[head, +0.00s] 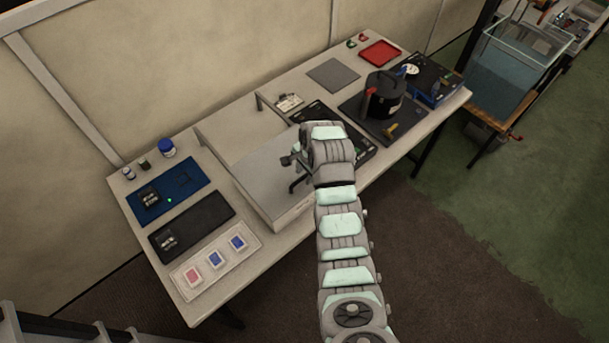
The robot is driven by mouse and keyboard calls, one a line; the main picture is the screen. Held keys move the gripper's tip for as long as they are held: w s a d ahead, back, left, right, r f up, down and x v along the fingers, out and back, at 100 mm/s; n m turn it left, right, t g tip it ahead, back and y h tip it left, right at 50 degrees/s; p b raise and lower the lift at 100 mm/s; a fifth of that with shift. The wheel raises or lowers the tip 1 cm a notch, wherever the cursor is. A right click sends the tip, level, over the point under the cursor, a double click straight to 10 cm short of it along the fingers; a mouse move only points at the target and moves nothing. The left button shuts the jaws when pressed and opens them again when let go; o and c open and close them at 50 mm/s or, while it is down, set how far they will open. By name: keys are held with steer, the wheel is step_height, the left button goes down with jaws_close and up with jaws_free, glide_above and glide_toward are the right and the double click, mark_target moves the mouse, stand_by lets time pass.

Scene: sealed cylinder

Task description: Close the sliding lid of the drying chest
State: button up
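The drying chest appears to be the low, pale box (290,217) in the middle of the bench. A flat pale panel (262,172), apparently its sliding lid, covers the part nearer the front. A recessed-looking pale area (235,128) lies behind it, so the chest seems partly open. My gripper (292,173) is above the panel's right part, reached in from the right. Dark finger parts show there, but they are small and partly hidden by my wrist. I cannot tell whether they touch the panel or hold anything.
Left on the bench are a blue mat (180,190), a black tray (205,222) and a white tray (250,240) with coloured items. To the right, a black pot (385,100) stands on a dark plate close to my arm. A grey mat (334,74) lies behind.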

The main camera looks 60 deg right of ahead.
step_height(320, 180, up, 9)
steer(key=s+p, duration=0.1)
steer(key=shift+s+a+p, duration=0.3)
steer(key=shift+s, duration=0.05)
stand_by(0.4)
